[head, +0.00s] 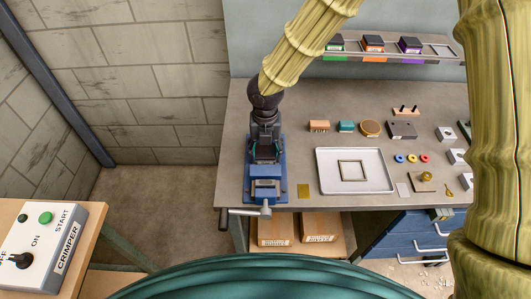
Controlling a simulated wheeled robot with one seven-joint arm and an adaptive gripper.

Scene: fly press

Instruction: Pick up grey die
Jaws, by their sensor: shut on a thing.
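My gripper (266,146) points down at the left end of the bench, over a blue vise-like fixture (266,190). Its fingers are shut on a small dark grey block, which appears to be the grey die (266,154). The fingers hide most of the block, and I cannot tell whether it touches the fixture. On the back shelf (398,54), dark dies stand at the green (335,44), orange (373,44) and purple (410,46) places. The pale place (442,50) at the right end is empty.
A white tray (327,184) with a square frame lies right of the fixture. Behind it stand orange (319,126), teal (346,127), round brown (370,128) and dark grey (401,130) items. Small coloured rings and brass parts lie to the right. A crimper control box (42,245) is front left.

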